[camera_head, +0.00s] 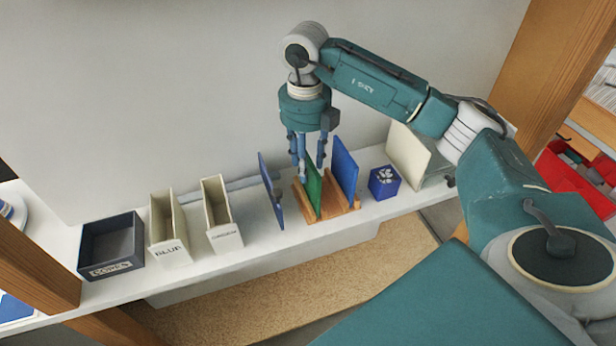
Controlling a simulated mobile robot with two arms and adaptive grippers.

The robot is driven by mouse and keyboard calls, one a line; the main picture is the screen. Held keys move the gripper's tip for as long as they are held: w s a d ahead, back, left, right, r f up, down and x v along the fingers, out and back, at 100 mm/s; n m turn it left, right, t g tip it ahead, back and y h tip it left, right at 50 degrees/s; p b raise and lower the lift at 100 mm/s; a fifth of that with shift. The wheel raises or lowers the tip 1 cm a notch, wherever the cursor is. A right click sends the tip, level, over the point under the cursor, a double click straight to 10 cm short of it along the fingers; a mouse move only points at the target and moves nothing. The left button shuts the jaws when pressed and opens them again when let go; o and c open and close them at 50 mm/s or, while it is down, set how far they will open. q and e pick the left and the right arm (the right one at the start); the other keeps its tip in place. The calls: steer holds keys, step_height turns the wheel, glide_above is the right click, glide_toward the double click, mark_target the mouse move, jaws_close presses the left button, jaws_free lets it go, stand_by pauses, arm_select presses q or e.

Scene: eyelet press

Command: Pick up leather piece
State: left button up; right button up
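A green leather piece (314,188) stands upright in a small wooden rack (338,212) on the white shelf. A blue leather piece (345,170) stands in the rack to its right. Another blue piece (271,190) leans at the rack's left; I cannot tell if the rack holds it. My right gripper (309,164) points down over the green piece, its fingers apart on either side of the top edge. I cannot tell if they touch it. My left gripper is not in view.
A blue cube (384,183) and a cream panel (407,153) stand right of the rack. Wooden posts flank the shelf.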

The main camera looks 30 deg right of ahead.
mark_target(308, 179)
step_height(308, 179, down, 2)
steer(key=shift+d+f+p, duration=0.1)
steer(key=shift+d+p, duration=0.05)
steer(key=shift+p, duration=0.25)
steer(key=f, duration=0.1)
steer(key=f+p, duration=0.1)
steer(key=f, duration=0.1)
steer(key=shift+w+d+f+p, duration=0.2)
steer(key=shift+d+f+p, duration=0.1)
steer(key=shift+f, duration=0.5)
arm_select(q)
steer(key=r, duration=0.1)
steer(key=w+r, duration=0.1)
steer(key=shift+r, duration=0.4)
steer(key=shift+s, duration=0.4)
arm_select(e)
jaws_close()
